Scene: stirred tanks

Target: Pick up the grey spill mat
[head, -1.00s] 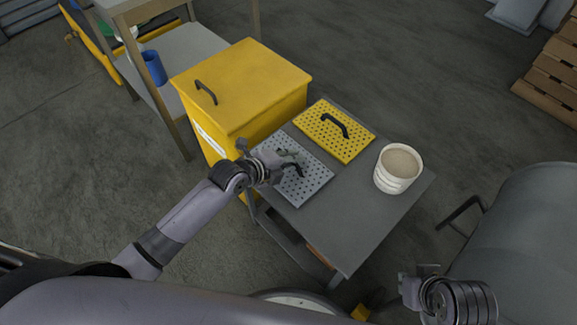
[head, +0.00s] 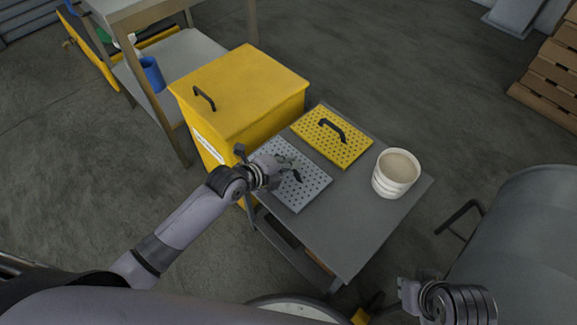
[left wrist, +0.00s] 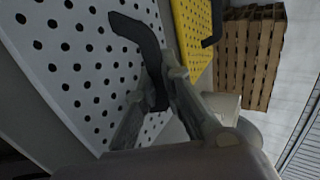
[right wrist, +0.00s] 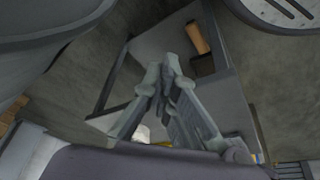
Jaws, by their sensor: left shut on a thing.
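The grey spill mat (head: 313,187) is a perforated plate with a black handle. It lies flat on the dark cart top (head: 355,215), at the left edge. It fills the left of the left wrist view (left wrist: 75,65). My left gripper (head: 288,172) is over the mat, its fingers closed on the black handle (left wrist: 135,32). The fingers partly hide the handle in the head view. My right gripper (right wrist: 163,78) is shut and empty, with its fingertips together. In the head view it is at the lower right (head: 408,292), away from the mat.
A yellow perforated mat (head: 350,148) with a black handle lies beside the grey one. A white bucket (head: 393,180) with pale contents stands at the cart's right. A yellow bin (head: 245,90) stands close behind the cart. A grey tank (head: 520,235) is at the right.

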